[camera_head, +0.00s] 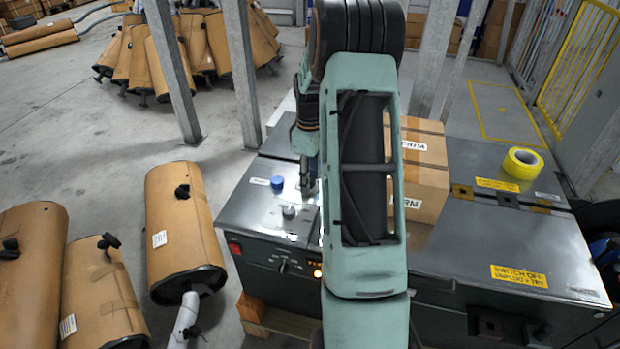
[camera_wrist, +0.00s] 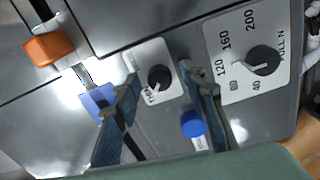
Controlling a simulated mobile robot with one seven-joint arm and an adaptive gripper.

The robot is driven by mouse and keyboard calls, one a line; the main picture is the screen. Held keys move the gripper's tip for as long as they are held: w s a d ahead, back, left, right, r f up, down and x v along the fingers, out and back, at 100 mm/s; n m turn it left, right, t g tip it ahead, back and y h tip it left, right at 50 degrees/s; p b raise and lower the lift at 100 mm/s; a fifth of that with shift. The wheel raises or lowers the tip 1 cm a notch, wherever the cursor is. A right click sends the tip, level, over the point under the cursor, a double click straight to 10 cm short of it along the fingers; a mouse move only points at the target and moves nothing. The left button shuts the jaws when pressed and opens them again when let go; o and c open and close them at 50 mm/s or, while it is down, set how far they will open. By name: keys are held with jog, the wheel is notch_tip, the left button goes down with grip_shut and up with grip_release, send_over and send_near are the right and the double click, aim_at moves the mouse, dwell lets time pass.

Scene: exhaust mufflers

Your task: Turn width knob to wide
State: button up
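In the wrist view, a small black knob (camera_wrist: 160,77) with a pale pointer sits on a small white plate (camera_wrist: 148,54). The plate's lettering is partly visible and hard to read. My gripper (camera_wrist: 159,72) is open, with one finger on each side of this knob and a gap showing on both sides. A larger dial knob (camera_wrist: 262,60) sits on a plate numbered 40 to 200, to the right. In the head view, my gripper (camera_head: 308,184) is over the machine top, partly hidden by my arm, and I cannot make out the small knob.
A blue cap (camera_wrist: 193,123) stands close to the right finger; it also shows in the head view (camera_head: 277,182). An orange block (camera_wrist: 47,47) is at upper left. A cardboard box (camera_head: 425,175) and yellow tape roll (camera_head: 523,163) stand on the machine's right side.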

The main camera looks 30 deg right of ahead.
jog(key=shift+c, duration=0.6)
grip_shut()
jog(key=m+p, duration=0.1)
jog(key=m, duration=0.3)
jog(key=shift+r+m+p, duration=0.1)
jog(key=shift+m+p, duration=0.25)
jog(key=shift+m, duration=0.05)
jog(key=m+p, duration=0.1)
jog(key=m, duration=0.3)
jog(key=shift+m, duration=0.3)
jog(key=m+p, duration=0.1)
jog(key=m, duration=0.3)
jog(key=shift+d+m+p, duration=0.1)
jog(key=shift+m+p, duration=0.25)
jog(key=shift+m, duration=1.85)
